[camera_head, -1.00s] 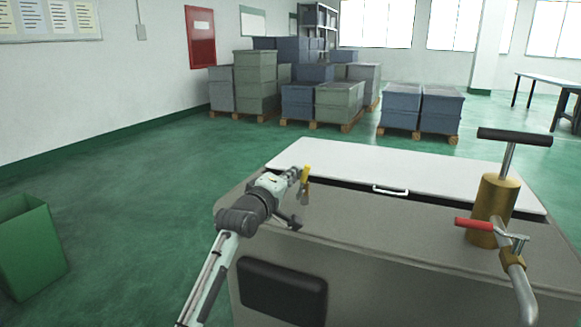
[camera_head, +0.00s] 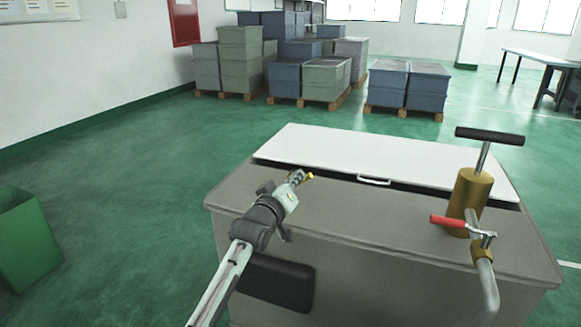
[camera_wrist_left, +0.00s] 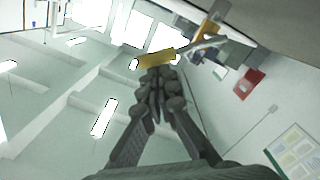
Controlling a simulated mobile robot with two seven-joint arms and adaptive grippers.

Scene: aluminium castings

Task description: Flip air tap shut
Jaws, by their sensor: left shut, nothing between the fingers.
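The air tap has a yellow lever (camera_head: 309,176), seen at the left part of the grey cabinet in the head view, mostly hidden by my gripper. In the left wrist view the yellow handle (camera_wrist_left: 156,58) lies across the fingertips, joined to a grey metal arm (camera_wrist_left: 205,46) and a brass-coloured body (camera_wrist_left: 208,31). My left gripper (camera_head: 300,177) is shut and empty. Its fingertips are at the handle in the left wrist view (camera_wrist_left: 158,76); I cannot tell whether they touch it. My right gripper is out of view.
The cabinet (camera_head: 400,225) has a white lid (camera_head: 400,150) with a handle. A brass pump (camera_head: 468,195) and a pipe with a red lever (camera_head: 448,221) stand at its right. A green bin (camera_head: 28,240) stands at left. Stacked crates (camera_head: 325,80) stand behind; green floor between is free.

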